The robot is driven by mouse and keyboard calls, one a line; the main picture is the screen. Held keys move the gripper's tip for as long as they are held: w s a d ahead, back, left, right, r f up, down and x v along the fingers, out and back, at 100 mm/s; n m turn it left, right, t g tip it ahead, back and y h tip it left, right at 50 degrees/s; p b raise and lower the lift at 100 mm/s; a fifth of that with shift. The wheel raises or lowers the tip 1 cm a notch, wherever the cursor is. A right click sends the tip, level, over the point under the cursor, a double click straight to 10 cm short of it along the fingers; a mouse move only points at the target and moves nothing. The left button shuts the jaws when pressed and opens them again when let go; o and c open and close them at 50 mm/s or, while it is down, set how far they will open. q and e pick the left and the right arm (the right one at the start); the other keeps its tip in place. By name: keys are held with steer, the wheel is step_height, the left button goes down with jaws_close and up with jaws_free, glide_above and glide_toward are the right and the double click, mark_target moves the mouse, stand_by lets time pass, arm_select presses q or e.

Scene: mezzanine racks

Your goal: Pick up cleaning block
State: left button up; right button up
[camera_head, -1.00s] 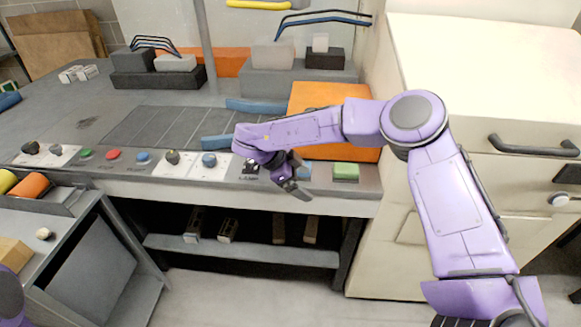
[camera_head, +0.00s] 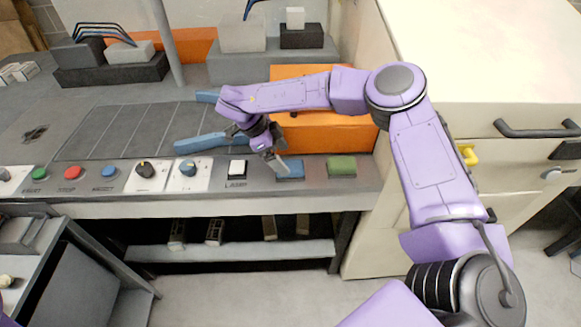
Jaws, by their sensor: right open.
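No label shows which piece is the cleaning block. A blue block (camera_head: 290,170) and a green block (camera_head: 342,166) lie side by side near the console's front edge, in the camera_head view. A large orange block (camera_head: 335,133) stands behind them, partly hidden by my right arm. My right gripper (camera_head: 264,151) is open and empty, pointing down over the console. One finger appears to overlap the blue block's left end; I cannot tell whether it touches. My left gripper is out of view.
A white switch (camera_head: 237,168), knobs and coloured buttons line the console's front (camera_head: 200,208). A blue handle-like piece (camera_head: 213,142) lies left of my gripper. A cream cabinet (camera_head: 440,120) stands close on the right. A low shelf (camera_head: 235,251) sits under the console.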

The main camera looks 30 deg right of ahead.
mark_target(289, 165)
steer(key=p+x, duration=0.1)
steer(key=x, duration=0.4)
steer(key=shift+s+f+p, duration=0.15)
steer(key=shift+s+p, duration=0.05)
steer(key=shift+p, duration=0.2)
steer(key=shift+a, duration=0.15)
steer(key=c, duration=1.2)
